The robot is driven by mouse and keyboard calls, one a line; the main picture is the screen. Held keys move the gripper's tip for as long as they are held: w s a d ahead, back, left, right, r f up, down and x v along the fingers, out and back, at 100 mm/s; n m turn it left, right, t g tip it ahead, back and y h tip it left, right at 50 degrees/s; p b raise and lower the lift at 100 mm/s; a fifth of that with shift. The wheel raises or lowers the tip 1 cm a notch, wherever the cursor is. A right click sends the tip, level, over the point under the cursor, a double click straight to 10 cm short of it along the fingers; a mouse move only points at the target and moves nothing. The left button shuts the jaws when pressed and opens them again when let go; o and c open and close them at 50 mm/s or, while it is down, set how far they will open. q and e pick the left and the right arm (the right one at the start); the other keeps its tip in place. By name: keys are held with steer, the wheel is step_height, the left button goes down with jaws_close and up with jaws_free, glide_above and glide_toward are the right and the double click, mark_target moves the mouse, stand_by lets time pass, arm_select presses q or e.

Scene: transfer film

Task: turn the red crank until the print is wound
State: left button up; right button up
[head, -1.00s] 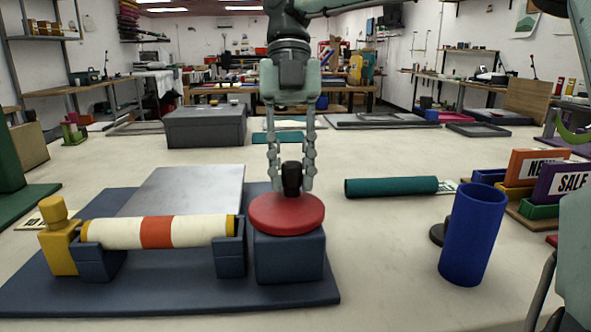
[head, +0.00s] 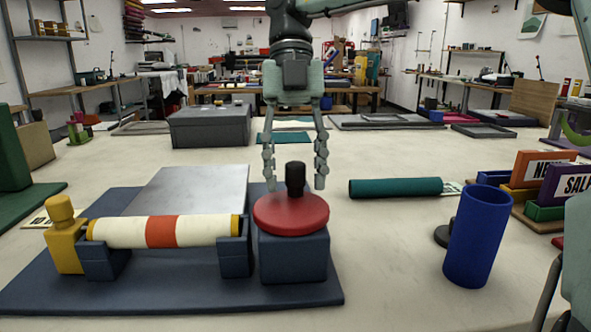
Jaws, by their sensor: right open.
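The red crank (head: 291,216) is a round red disc with an upright black knob (head: 295,179) on it, set on a dark blue block. To its left the print roll (head: 160,231), white with a red-orange band and yellow ends, lies across two dark blue cradles. My right gripper (head: 295,186) hangs from above with its fingers spread on either side of the black knob. It is open and appears not to touch the knob.
A dark blue base board (head: 160,292) carries the crank, the roll, a yellow post (head: 64,235) and a grey plate (head: 190,190). A green roll (head: 395,187) lies right of the crank, beyond a blue cup (head: 477,238). Sign blocks (head: 538,170) stand far right.

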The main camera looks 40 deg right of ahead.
steer(key=v, duration=1.2)
stand_by(0.3)
